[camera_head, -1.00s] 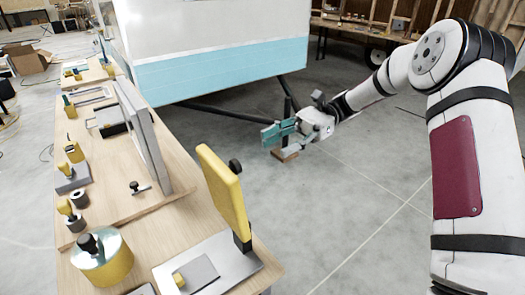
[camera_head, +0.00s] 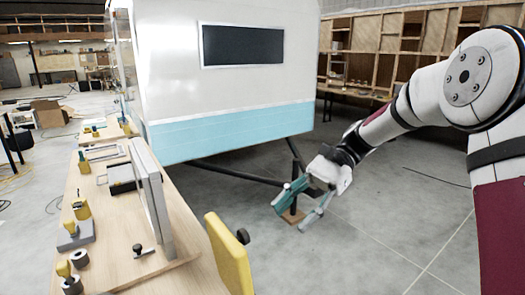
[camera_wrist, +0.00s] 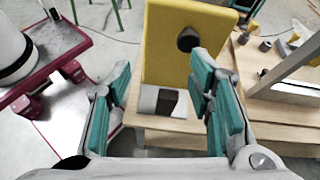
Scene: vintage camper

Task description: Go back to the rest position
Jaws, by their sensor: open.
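My gripper (camera_head: 297,210) hangs in the air to the right of the wooden workbench, in front of the blue and white camper. Its teal-padded fingers are spread apart with nothing between them. In the wrist view my gripper (camera_wrist: 165,110) is open, and the yellow panel with a black knob (camera_wrist: 168,62) stands beyond the fingers on the bench, apart from them. The same yellow panel (camera_head: 230,260) shows at the bench's right edge in the head view.
The wooden bench (camera_head: 125,255) on the left bears an upright grey panel (camera_head: 153,205), stamps and small yellow fixtures. The camper (camera_head: 230,90) stands behind my gripper. Wooden shelves (camera_head: 400,55) line the back right. The concrete floor (camera_head: 370,240) to the right of the bench is clear.

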